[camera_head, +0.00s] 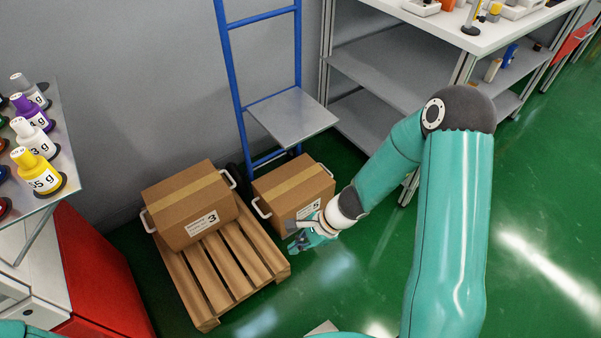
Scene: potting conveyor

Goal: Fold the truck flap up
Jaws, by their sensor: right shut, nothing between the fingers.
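A blue hand truck (232,85) stands upright against the grey wall. Its grey metal flap (293,119) sticks out from the frame, roughly level, above a cardboard box. My right gripper (298,243) is low in front of the box marked 5, below the flap and apart from it. It is shut and holds nothing that I can see. My left gripper is not in view; only a bit of teal arm shows at the bottom left.
The box marked 5 (290,191) stands under the flap. A box marked 3 (190,208) sits on a wooden pallet (207,285). A grey shelf unit (385,67) is at right of the truck. A table with weights (61,150) is at left. Green floor (540,190) is clear at right.

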